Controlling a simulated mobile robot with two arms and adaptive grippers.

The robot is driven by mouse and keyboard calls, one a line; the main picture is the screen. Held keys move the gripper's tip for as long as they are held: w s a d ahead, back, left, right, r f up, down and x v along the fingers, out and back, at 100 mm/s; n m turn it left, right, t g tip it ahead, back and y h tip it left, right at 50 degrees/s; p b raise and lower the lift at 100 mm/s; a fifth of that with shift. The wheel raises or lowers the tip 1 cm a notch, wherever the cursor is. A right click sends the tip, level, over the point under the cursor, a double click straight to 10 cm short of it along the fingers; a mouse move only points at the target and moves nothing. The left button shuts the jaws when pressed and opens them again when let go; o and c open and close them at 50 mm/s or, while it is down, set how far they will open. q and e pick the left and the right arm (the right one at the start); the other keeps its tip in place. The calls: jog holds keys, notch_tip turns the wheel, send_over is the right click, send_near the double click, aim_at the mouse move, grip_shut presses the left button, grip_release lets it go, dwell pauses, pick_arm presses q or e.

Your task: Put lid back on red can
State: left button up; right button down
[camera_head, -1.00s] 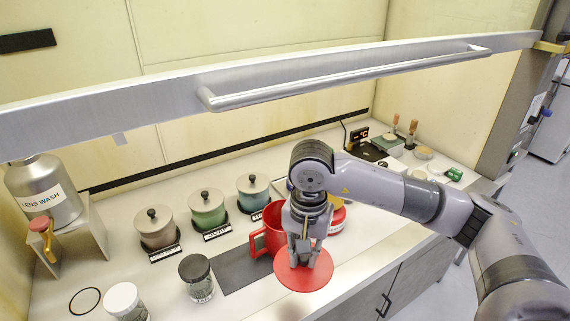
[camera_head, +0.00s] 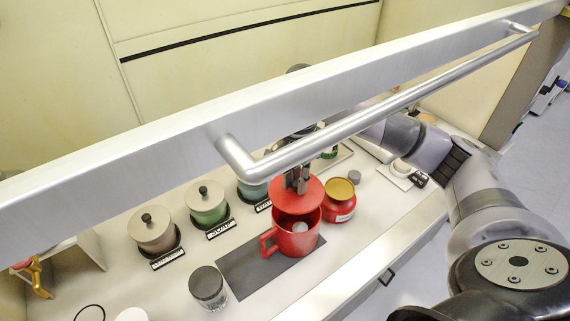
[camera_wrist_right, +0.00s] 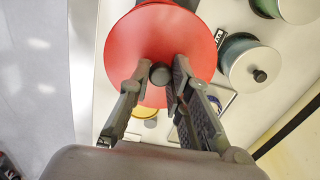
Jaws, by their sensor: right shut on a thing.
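The red can (camera_head: 290,240) is an open mug-like vessel with a side handle. It stands on the dark mat, and something pale shows inside it. The round red lid (camera_head: 297,197) is above the can, over the far part of its mouth; I cannot tell whether they touch. My right gripper (camera_head: 297,182) is shut on the lid's knob, partly hidden by the metal bar. In the right wrist view the fingers (camera_wrist_right: 158,80) are on either side of the dark knob, and the lid (camera_wrist_right: 160,35) hides most of the can. My left gripper is not in view.
A red jar with a gold top (camera_head: 340,190) stands close right of the can. Lidded pots (camera_head: 208,205) line the back, and a glass jar (camera_head: 208,288) stands front left. The metal bar with its handle (camera_head: 380,105) crosses above the counter.

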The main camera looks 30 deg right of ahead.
aim_at(297, 194)
jog(key=shift+w, duration=0.1)
jog(key=shift+s+f+b, duration=0.35)
jog(key=shift+s, duration=0.15)
jog(key=shift+f, duration=0.35)
jog(key=f+b, duration=0.1)
jog(key=f, duration=0.1)
jog(key=f+b, duration=0.1)
jog(key=shift+w+f+b, duration=0.25)
jog(key=shift+f+b, duration=0.05)
jog(key=shift+f, duration=0.05)
jog(key=shift+s+f+b, duration=0.1)
jog(key=shift+f+b, duration=0.3)
jog(key=shift+b, duration=0.05)
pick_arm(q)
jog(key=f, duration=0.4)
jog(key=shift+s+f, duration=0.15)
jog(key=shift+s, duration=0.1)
pick_arm(e)
jog(key=shift+f, duration=0.1)
pick_arm(q)
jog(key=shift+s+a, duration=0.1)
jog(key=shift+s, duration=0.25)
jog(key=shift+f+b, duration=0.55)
jog(key=shift+b, duration=0.05)
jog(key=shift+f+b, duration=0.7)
pick_arm(e)
jog(key=shift+f, duration=0.2)
